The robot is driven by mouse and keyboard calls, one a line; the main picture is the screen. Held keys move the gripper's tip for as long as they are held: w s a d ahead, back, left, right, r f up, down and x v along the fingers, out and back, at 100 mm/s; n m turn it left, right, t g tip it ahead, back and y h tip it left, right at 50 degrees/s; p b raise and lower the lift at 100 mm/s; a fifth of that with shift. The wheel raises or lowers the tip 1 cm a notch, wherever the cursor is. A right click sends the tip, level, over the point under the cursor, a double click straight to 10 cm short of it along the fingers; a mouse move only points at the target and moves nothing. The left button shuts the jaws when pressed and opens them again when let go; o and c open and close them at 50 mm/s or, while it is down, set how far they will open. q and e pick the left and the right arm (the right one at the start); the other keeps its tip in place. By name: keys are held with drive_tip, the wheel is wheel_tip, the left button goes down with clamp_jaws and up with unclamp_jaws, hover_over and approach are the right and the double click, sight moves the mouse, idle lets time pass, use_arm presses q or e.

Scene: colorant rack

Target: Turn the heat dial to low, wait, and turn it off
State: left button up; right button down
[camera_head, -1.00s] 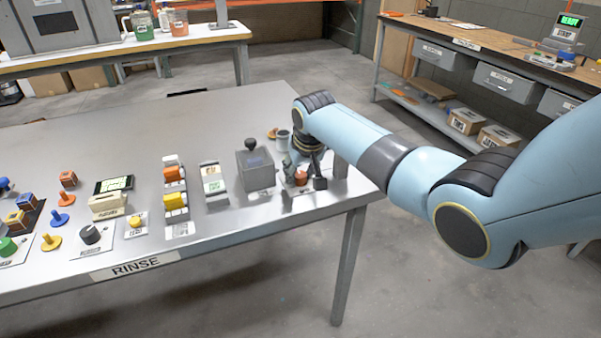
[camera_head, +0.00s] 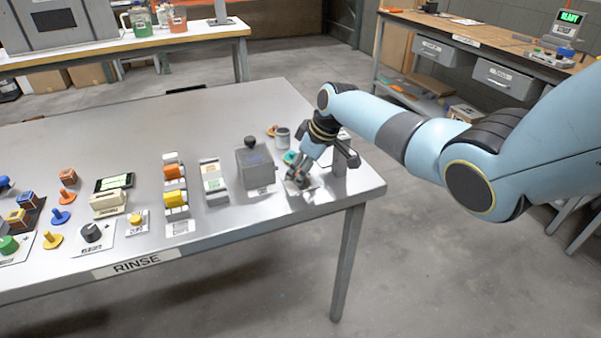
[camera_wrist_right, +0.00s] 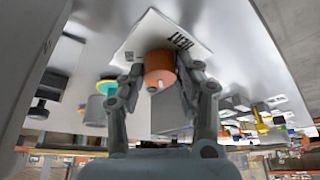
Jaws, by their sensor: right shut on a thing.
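The heat dial (camera_wrist_right: 160,68) is an orange-brown round knob with a small white mark. It stands on a white labelled plate (camera_wrist_right: 148,35) in the right wrist view. My right gripper (camera_wrist_right: 161,78) has one finger on each side of the knob and is shut on it. In the head view my right gripper (camera_head: 298,178) is low over the table's right end and hides the knob; part of the plate (camera_head: 303,188) shows beneath it. The dial's setting cannot be read. My left gripper is not in view.
A grey box with a black knob (camera_head: 254,168) stands just left of the right gripper. More switches, a grey dial (camera_head: 91,234) and coloured pegs are farther left on the metal table (camera_head: 200,120). The back of the table is clear.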

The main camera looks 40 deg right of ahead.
drive_tip(key=shift+d+n+g+y+b, duration=0.1)
drive_tip(key=shift+n+g+y+b, duration=0.3)
drive_tip(key=shift+n+b, duration=0.8)
drive_tip(key=shift+n+p, duration=0.3)
drive_tip(key=shift+n, duration=0.2)
drive_tip(key=c, duration=0.9)
unclamp_jaws()
drive_tip(key=shift+c, duration=0.2)
drive_tip(key=v, duration=1.2)
drive_tip(key=shift+d, duration=0.1)
